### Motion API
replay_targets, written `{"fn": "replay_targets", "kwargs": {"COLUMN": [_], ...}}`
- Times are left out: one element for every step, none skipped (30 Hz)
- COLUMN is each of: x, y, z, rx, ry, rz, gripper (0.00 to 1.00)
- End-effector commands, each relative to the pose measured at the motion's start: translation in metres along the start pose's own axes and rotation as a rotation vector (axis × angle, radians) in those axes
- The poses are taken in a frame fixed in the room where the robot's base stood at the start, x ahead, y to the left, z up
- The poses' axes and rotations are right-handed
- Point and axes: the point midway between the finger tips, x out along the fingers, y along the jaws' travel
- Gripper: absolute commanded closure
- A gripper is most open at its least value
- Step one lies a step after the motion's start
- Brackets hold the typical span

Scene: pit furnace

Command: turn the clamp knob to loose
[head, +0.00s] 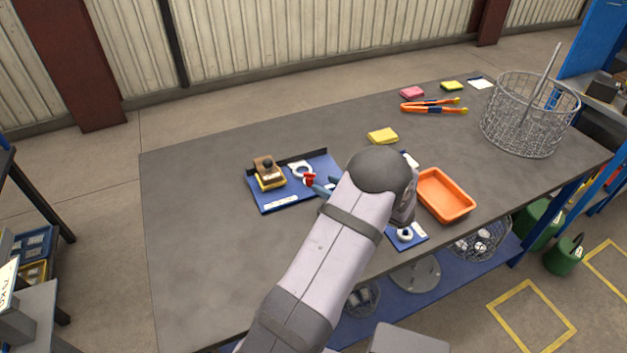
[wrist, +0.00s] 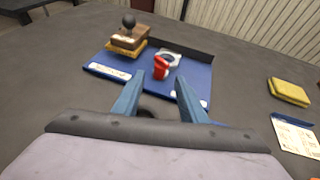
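A blue tray (head: 268,199) lies on the grey table; it also shows in the wrist view (wrist: 203,68). On it are a red handle-like part (head: 309,180) and a white ring (head: 301,169) beside it. The red part, possibly the clamp knob, also shows in the wrist view (wrist: 160,68). I cannot read its setting. A wooden block with a black ball knob (head: 267,166) sits on a yellow base at the tray's left. My gripper (wrist: 161,80) is open, its blue fingers apart and empty, with the red part beyond and between the tips in the wrist view.
A small blue plate with a white ring (head: 405,234) is at the front edge, beside my arm. An orange bin (head: 446,195), yellow sponge (head: 383,136), orange tongs (head: 433,107) and wire basket (head: 530,115) stand to the right. The table's left side is clear.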

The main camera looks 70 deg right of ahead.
Motion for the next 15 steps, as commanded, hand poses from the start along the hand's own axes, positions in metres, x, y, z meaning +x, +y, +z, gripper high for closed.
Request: {"fn": "replay_targets", "kwargs": {"x": [-0.001, -0.001, -0.001, 0.000, 0.001, 0.003, 0.005, 0.007, 0.011, 0.014, 0.017, 0.022, 0.026, 0.030, 0.036], "y": [-0.002, -0.002, -0.002, -0.002, -0.002, -0.002, -0.002, -0.001, -0.001, -0.001, -0.001, -0.001, 0.000, 0.000, -0.001], "z": [0.000, 0.000, 0.000, 0.000, 0.000, 0.000, 0.000, 0.000, 0.000, 0.001, 0.001, 0.001, 0.001, 0.002, 0.001], "rx": [0.004, 0.005, 0.005, 0.005, 0.004, 0.004, 0.004, 0.004, 0.004, 0.004, 0.003, 0.003, 0.004, 0.003, 0.003], "ry": [-0.003, -0.003, -0.003, -0.003, -0.003, -0.002, -0.002, -0.001, -0.001, -0.001, -0.001, -0.001, -0.001, -0.001, -0.001], "rz": [-0.005, -0.006, -0.006, -0.005, -0.005, -0.004, -0.004, -0.003, -0.002, -0.002, -0.001, 0.000, 0.000, 0.000, 0.000], "gripper": [0.62, 0.62, 0.62, 0.62, 0.62, 0.62, 0.62, 0.62, 0.62, 0.62, 0.62, 0.62, 0.62, 0.62, 0.62]}}
